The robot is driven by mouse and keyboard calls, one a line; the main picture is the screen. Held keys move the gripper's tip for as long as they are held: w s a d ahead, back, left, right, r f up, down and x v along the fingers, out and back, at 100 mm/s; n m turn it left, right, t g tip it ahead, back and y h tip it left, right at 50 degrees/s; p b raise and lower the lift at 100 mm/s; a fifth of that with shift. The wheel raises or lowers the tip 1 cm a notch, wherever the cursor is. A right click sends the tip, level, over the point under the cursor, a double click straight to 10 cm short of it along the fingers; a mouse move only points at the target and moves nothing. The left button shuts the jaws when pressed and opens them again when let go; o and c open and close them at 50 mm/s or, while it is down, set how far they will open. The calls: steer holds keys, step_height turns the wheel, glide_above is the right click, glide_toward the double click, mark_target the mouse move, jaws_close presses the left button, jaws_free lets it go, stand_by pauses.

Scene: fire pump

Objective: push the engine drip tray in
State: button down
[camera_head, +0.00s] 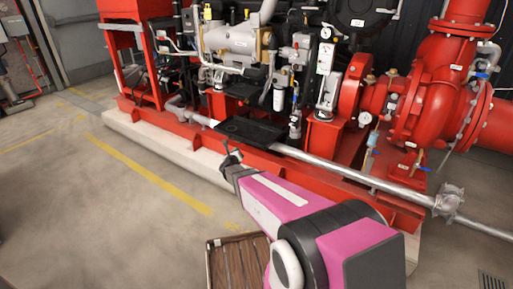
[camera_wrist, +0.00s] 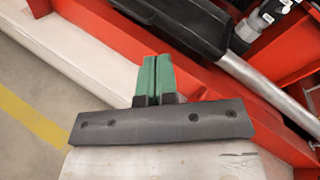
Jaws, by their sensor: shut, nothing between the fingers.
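The engine drip tray (camera_head: 252,131) is a shallow black tray under the engine, sticking out over the front of the red base frame in the head view. Its dark edge also shows at the top of the wrist view (camera_wrist: 185,20). My gripper (camera_head: 232,157) is in front of and just below the tray's front edge in the head view. In the wrist view its green fingers (camera_wrist: 156,75) are together with nothing between them. They point toward the tray, with a gap showing in that picture. The tray's back part is hidden beneath the engine.
A grey pipe (camera_head: 350,178) runs along the red base frame (camera_head: 165,124), right of the tray. The frame stands on a pale plinth (camera_head: 140,133). A red pump (camera_head: 430,100) stands at right. A slatted wooden object (camera_head: 238,262) lies near my arm. The floor at left is clear.

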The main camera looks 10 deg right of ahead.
mark_target(273, 135)
steer(key=s+d+f+m+g+h, duration=0.1)
steer(key=d+f+m+g+h, duration=0.25)
steer(key=m+h, duration=0.55)
steer(key=w+d+m+y, duration=0.1)
steer(key=w+d, duration=0.3)
steer(key=d, duration=0.1)
steer(key=w+d+m+y, duration=0.1)
steer(key=w+d, duration=0.3)
steer(key=w, duration=0.1)
steer(key=shift+d+f, duration=0.15)
steer(key=shift+d, duration=0.25)
steer(key=x, duration=1.8)
steer(key=shift+w+a, duration=0.1)
steer(key=shift+w, duration=0.15)
steer(key=shift+t+x, duration=0.25)
steer(key=shift+x, duration=0.6)
